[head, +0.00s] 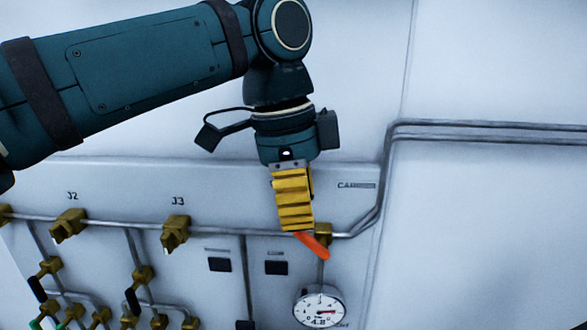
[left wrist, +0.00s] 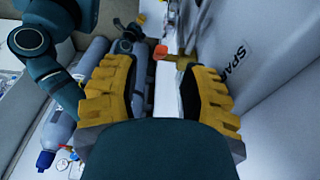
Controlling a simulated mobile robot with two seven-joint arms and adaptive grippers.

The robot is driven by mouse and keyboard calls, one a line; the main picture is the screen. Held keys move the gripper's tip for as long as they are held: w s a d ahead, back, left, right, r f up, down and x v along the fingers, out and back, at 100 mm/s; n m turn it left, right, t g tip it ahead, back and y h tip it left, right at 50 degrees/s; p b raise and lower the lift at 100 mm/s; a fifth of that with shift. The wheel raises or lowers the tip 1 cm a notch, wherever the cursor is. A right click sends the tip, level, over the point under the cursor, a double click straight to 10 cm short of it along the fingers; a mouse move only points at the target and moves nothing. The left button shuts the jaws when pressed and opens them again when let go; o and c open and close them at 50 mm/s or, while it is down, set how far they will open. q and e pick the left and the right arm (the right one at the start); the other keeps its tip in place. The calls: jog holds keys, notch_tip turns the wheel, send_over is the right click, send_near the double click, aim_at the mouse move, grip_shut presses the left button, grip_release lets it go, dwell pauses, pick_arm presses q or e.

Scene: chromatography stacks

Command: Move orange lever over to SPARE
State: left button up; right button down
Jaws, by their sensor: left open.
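The orange lever (head: 313,246) slants down and right from a brass valve (head: 323,234) on the pipe along the white panel. In the left wrist view, the lever's orange end (left wrist: 160,52) and its brass valve (left wrist: 182,62) show just beyond the gap between my fingers. My left gripper (head: 296,226), with yellow ribbed pads, points down over the lever and hides its upper part. It is open and empty; I cannot tell if a pad touches the lever. In the left wrist view, a label (left wrist: 234,58) reading SPAR, cut off, is at right.
Brass valves marked J2 (head: 68,226) and J3 (head: 175,233) sit left on the same pipe. A round gauge (head: 320,308) is below the lever. Smaller valves crowd the lower left. In the left wrist view, grey cylinders (left wrist: 62,125) stand at left. The right panel is bare.

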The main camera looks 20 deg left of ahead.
pick_arm(q)
jog(key=shift+s+a+r, duration=0.1)
jog(key=shift+a+r, duration=0.1)
jog(key=shift+r, duration=1.05)
jog(key=shift+a+r, duration=0.2)
jog(key=shift+r, duration=1.05)
